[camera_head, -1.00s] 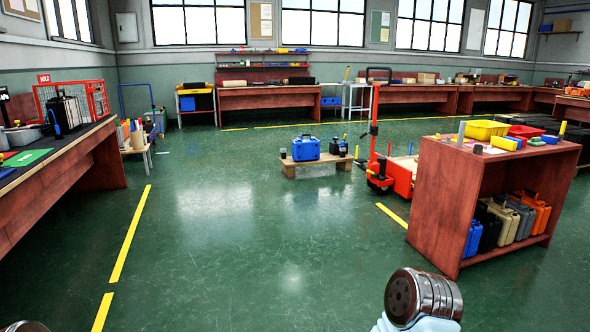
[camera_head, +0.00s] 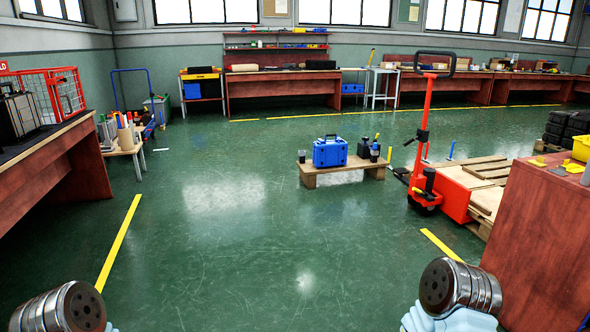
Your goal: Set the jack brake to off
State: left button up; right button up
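A red pallet jack (camera_head: 418,155) stands right of centre, with its mast upright and a black loop handle (camera_head: 434,64) at the top. A black part (camera_head: 421,136) sits partway up the mast. The jack's red body sits low against wooden pallet boards (camera_head: 487,170). I cannot make out a brake control or its setting at this distance. Only round metal joints of my two arms show along the bottom edge. Neither gripper is in view, and the jack is well ahead of me with nothing of mine touching it.
A brown cabinet (camera_head: 540,235) stands close on the right, and a workbench (camera_head: 60,165) runs along the left. A low wooden bench (camera_head: 345,170) with a blue case (camera_head: 330,151) stands left of the jack. The green floor (camera_head: 240,250) between is open.

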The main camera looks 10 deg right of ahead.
aim_at(409, 142)
jog(key=i+j, duration=0.1)
jog(key=i, duration=1.4)
jog(key=i+j+z, duration=0.1)
jog(key=i, duration=0.7)
